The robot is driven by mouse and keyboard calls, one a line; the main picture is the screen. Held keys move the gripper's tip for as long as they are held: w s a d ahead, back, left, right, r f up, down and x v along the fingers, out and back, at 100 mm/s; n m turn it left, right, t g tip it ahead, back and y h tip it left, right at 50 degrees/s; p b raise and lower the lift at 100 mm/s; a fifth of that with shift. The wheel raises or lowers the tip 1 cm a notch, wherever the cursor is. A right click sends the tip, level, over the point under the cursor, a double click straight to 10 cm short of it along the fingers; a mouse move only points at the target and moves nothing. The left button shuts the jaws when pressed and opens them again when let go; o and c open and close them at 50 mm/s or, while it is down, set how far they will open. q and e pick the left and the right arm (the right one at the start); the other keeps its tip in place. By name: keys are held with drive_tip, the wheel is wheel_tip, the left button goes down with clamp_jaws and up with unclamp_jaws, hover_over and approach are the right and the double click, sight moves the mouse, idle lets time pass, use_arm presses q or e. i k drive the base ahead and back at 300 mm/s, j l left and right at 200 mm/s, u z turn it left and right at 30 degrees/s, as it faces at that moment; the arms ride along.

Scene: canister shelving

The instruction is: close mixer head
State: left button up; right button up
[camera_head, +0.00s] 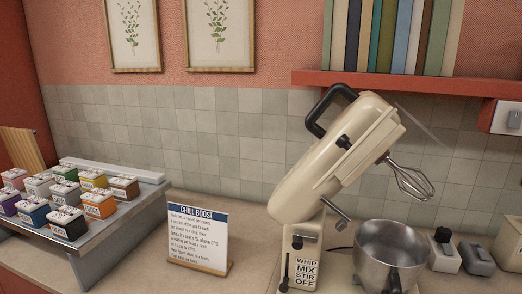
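A cream stand mixer (312,225) stands on the counter right of the middle. Its mixer head (340,155) is tilted up, with a black handle (325,105) at its upper end. A wire whisk (412,182) sticks out from the head to the right, above and clear of the steel bowl (388,252). A label on the stand reads whip, mix, stir, off. Neither of my grippers shows in this view.
A stepped rack (110,235) with several colored canisters stands at the left. A "Chill Boost" card (200,238) stands between rack and mixer. A red shelf (400,84) with books hangs behind the mixer. Small grey objects (478,262) sit right of the bowl.

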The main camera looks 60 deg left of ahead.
sight(294, 200)
drive_tip(key=u, duration=1.7)
drive_tip(key=k+u, duration=0.15)
